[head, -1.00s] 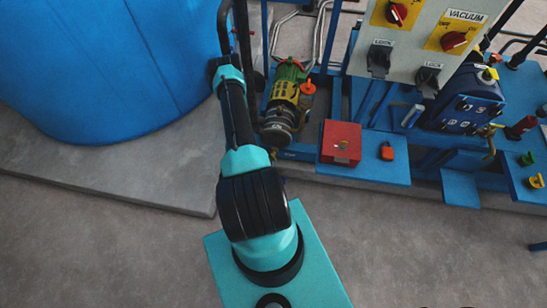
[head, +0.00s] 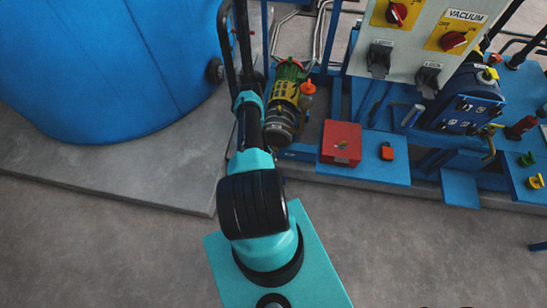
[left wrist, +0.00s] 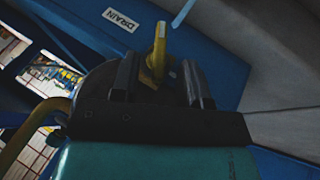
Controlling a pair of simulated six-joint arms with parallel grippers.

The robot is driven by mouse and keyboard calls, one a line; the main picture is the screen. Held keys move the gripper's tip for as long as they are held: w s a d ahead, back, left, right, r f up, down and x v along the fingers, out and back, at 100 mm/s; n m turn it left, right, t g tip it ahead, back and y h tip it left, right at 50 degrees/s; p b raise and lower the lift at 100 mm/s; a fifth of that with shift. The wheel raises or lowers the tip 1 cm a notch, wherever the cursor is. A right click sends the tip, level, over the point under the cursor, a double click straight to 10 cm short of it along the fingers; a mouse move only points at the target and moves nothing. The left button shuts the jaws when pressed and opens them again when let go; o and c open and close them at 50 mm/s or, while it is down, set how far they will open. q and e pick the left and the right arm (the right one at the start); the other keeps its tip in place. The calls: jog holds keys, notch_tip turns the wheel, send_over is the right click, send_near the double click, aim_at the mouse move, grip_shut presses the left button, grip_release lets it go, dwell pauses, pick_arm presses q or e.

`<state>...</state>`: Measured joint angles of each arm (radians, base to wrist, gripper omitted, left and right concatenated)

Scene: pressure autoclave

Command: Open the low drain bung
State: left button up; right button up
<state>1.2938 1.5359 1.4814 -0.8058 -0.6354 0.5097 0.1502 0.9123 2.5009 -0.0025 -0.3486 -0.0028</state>
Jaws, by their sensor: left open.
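In the left wrist view a yellow handle (left wrist: 159,48), which looks like the drain bung's, stands up near a white DRAIN label (left wrist: 118,20) on a blue surface. My left gripper (left wrist: 158,66) is open, with one finger on each side of the handle's lower part. I cannot tell whether the fingers touch it. The body below the handle is dark and partly hidden by my gripper. In the head view my left arm reaches up the picture beside the pump, and its gripper and the bung cannot be made out. My right gripper is not in view.
A large blue tank (head: 110,60) stands at the left on a concrete slab (head: 90,170). A green and yellow pump (head: 285,100) is just right of my arm. A red box (head: 341,143) and a red padlock (head: 387,151) sit on the blue frame. The front floor is clear.

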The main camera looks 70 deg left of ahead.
pick_arm(q)
jog(key=shift+x, duration=2.15)
jog(key=shift+c, duration=0.4)
grip_shut()
